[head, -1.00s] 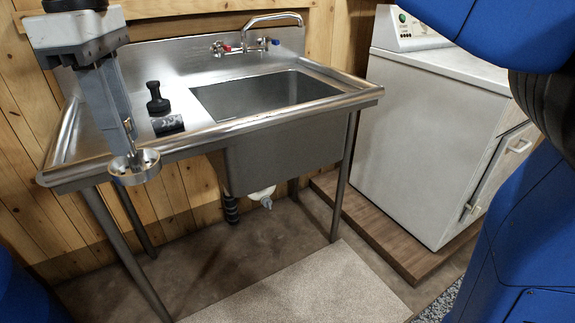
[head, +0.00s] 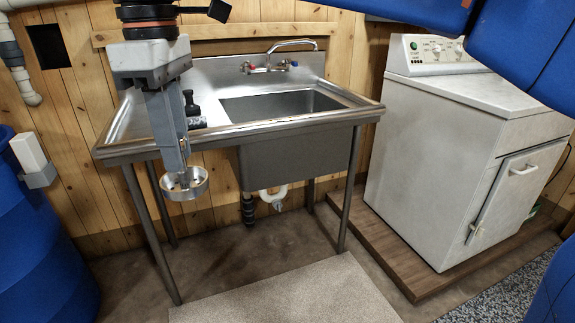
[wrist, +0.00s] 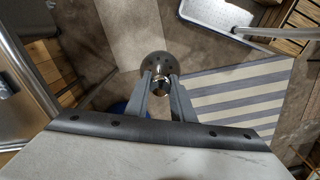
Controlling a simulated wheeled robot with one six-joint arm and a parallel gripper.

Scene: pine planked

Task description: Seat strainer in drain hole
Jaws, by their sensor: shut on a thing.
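The strainer (head: 184,184) is a round metal cup with holes. My gripper (head: 180,168) points down and is shut on its central knob, holding it in the air in front of the sink's left drainboard, below the front rim. In the wrist view the strainer (wrist: 157,66) hangs between the two fingertips of my gripper (wrist: 160,83), over the floor. The steel sink (head: 255,125) has its basin (head: 285,104) right of my gripper. The drain hole inside the basin is hidden from the head view.
A black object (head: 190,105) stands on the left drainboard, partly behind my gripper. A faucet (head: 268,67) is behind the basin. A white machine (head: 445,160) stands right on a wooden platform (head: 385,255). A pale mat (head: 290,295) lies in front of the sink.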

